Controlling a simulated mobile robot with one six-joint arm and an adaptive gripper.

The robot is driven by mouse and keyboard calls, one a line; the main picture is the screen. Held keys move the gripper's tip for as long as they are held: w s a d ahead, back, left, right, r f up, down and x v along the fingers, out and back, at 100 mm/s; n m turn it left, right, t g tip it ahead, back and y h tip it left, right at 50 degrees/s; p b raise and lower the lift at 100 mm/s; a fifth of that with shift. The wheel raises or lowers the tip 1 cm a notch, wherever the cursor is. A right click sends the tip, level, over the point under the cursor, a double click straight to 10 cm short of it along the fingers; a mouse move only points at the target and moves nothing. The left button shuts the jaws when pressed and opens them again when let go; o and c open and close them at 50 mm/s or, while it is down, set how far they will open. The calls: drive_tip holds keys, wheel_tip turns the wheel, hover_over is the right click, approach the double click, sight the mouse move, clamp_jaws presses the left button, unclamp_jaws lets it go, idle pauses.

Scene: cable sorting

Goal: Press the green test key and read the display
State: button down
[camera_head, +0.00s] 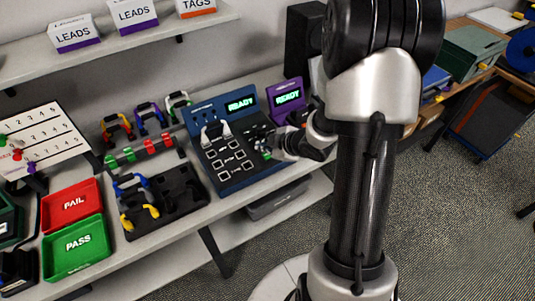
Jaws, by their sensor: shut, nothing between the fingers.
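A blue test unit (226,180) stands on the bench, with a lit display (241,103) that reads READY in green. A smaller purple unit (274,88) stands beside it, and its display (288,97) also reads READY. My gripper (263,148) is shut and empty, at the right part of the blue unit's sloped panel. A small green spot, possibly the green test key (266,155), shows at the fingertips and is mostly hidden by them. I cannot tell whether the fingers touch or press it.
A red FAIL tray (56,216) and a green PASS tray (50,266) stand at the left. Coloured leads lie on a black holder (182,199) left of the blue unit, and more leads stand behind. A shelf (75,62) with labelled boxes runs above.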

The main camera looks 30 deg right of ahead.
sight(266, 156)
drive_tip(key=shift+f, duration=0.1)
drive_tip(key=shift+f+b, duration=0.3)
drive_tip(key=shift+b, duration=0.05)
drive_tip(key=shift+f+b, duration=0.35)
drive_tip(key=shift+f, duration=0.05)
idle(0.6)
drive_tip(key=shift+r, duration=0.1)
drive_tip(key=shift+r+p, duration=0.7)
drive_tip(key=shift+p, duration=0.1)
drive_tip(key=shift+r, duration=0.1)
wheel_tip(266, 156, up, 5)
drive_tip(key=p, duration=0.4)
drive_tip(key=shift+p, duration=0.4)
